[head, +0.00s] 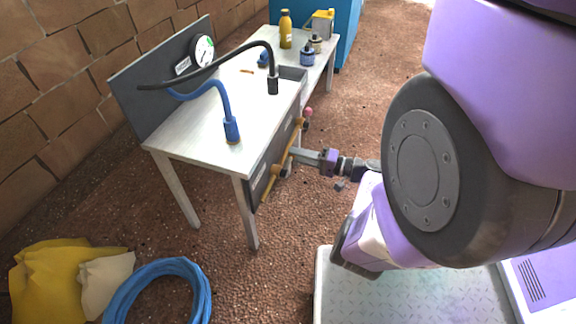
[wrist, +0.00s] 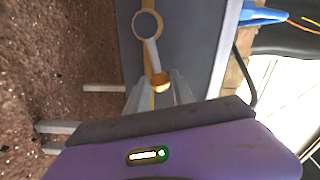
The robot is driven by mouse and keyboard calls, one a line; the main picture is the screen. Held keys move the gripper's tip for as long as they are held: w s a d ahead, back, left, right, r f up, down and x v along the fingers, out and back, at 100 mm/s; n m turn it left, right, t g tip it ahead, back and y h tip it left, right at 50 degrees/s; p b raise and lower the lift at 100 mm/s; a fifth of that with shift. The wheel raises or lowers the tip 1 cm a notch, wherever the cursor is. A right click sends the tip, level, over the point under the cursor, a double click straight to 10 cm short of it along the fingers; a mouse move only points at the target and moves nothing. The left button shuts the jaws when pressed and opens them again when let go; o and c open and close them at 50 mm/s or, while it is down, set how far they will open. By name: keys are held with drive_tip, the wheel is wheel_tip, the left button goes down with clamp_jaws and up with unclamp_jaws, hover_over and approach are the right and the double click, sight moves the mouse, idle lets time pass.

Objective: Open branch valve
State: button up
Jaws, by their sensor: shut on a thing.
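A yellow pipe (head: 268,187) with valve fittings runs along the dark front panel (head: 256,190) of the white bench. My gripper (head: 295,153) reaches in from the right and meets the pipe's middle stretch. In the wrist view, my gripper's fingers (wrist: 158,94) close on the yellow-orange valve handle (wrist: 160,80). A pale bar runs up from there to a yellow ring (wrist: 147,24) against the grey panel. The fingers hide part of the handle, and I cannot tell how far it is turned.
A black hose (head: 208,66) and a blue hose (head: 214,88) hang over the bench top (head: 190,145). A gauge (head: 203,50) sits on the back panel. A red knob (head: 308,112) is beyond my gripper. A blue hose coil (head: 160,268) and yellow cloth (head: 50,285) lie on the ground.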

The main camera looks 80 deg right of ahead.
drive_tip(key=shift+f, duration=0.15)
drive_tip(key=m, duration=0.1)
drive_tip(key=f+m, duration=0.1)
drive_tip(key=shift+f+m, duration=0.3)
drive_tip(key=shift+m, duration=0.1)
drive_tip(key=o, duration=1)
drive_tip(key=shift+d, duration=0.1)
drive_tip(key=shift+s, duration=0.1)
drive_tip(key=b+v, duration=0.1)
drive_tip(key=v, duration=0.3)
